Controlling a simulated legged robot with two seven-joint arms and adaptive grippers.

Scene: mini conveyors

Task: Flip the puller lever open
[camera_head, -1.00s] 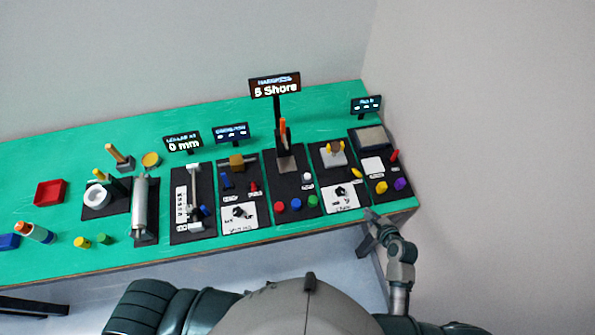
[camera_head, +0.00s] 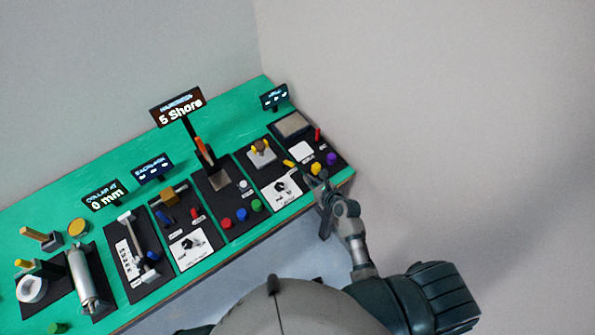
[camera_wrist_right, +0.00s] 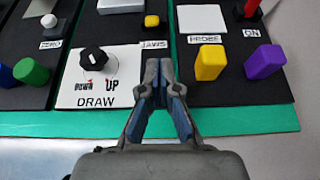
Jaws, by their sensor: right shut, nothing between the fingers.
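The puller panel carries a grey block with yellow jaws (camera_head: 262,147) in the head view. Its small yellow lever (camera_head: 289,163) sits near the panel's right edge. In the right wrist view the yellow lever (camera_wrist_right: 152,20) stands just above the label JAWS, with the black DRAW knob (camera_wrist_right: 93,59) to its lower left. My right gripper (camera_head: 312,176) is shut and empty, just to the lower right of the lever. In the wrist view the fingertips (camera_wrist_right: 160,64) point up toward the lever, with a gap between. My left gripper is out of view.
A yellow knob (camera_wrist_right: 210,62) and a purple knob (camera_wrist_right: 265,62) stand on the neighbouring panel, right of my gripper. Red, blue and green buttons (camera_head: 242,213) lie on the panel to the left. The green table's (camera_wrist_right: 120,130) front edge is close.

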